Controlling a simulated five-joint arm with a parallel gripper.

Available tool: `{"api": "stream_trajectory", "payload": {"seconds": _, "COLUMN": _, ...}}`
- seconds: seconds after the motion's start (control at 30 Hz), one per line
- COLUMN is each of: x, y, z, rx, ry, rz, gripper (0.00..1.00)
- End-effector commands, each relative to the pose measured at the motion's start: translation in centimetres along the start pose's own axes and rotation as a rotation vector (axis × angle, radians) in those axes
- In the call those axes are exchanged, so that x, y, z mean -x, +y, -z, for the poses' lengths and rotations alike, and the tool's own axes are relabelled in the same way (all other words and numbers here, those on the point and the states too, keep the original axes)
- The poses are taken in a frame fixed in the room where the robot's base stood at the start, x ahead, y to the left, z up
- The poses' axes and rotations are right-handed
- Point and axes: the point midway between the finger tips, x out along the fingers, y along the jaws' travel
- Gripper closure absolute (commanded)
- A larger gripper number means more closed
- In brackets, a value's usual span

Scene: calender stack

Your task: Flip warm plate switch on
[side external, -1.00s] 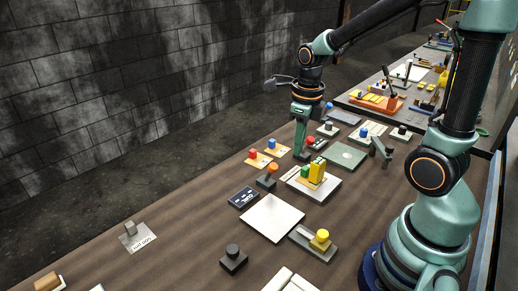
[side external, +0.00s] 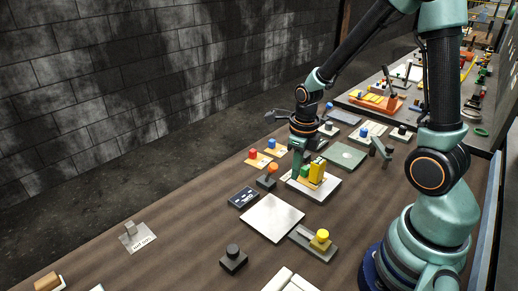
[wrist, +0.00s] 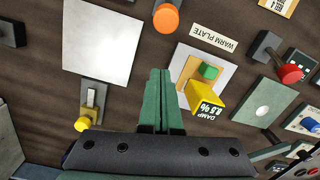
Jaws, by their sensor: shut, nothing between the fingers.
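A "WARM PLATE" label (wrist: 215,38) lies beside a pale plate (wrist: 182,62) bearing a green block (wrist: 209,71) and a yellow block (wrist: 205,98) marked "DAMP 8.5%". An orange-knobbed lever (side external: 272,168) stands on a dark base left of that plate; its knob (wrist: 166,18) shows at the top of the wrist view. Which control is the warm plate switch, and its on/off position, I cannot tell for sure. My gripper (side external: 295,178) is shut and empty, pointing down by the plate's left edge. In the wrist view its fingertips (wrist: 160,71) are together, below the orange knob.
A blank white plate (side external: 272,217) and a yellow-knobbed slider (side external: 320,240) stand nearer the camera. A grey-green plate (side external: 346,155) is to the right.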

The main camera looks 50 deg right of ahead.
Motion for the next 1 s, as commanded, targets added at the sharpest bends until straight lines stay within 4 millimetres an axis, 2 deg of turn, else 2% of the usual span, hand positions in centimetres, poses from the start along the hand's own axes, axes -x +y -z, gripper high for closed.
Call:
{"api": "stream_trajectory", "payload": {"seconds": 0.1, "x": -1.9, "y": -0.1, "z": 0.2, "rx": -0.001, "ry": 0.004, "rz": -0.002, "gripper": 1.0}}
{"api": "stream_trajectory", "payload": {"seconds": 0.2, "x": -1.3, "y": -0.1, "z": -1.6, "rx": 0.003, "ry": -0.004, "rz": 0.001, "gripper": 1.0}}
{"api": "stream_trajectory", "payload": {"seconds": 0.4, "x": -0.7, "y": -0.1, "z": -3.4, "rx": 0.002, "ry": -0.001, "rz": -0.003, "gripper": 1.0}}
{"api": "stream_trajectory", "payload": {"seconds": 1.0, "x": -0.4, "y": -0.1, "z": -3.9, "rx": 0.0, "ry": 0.0, "rz": -0.004, "gripper": 1.0}}
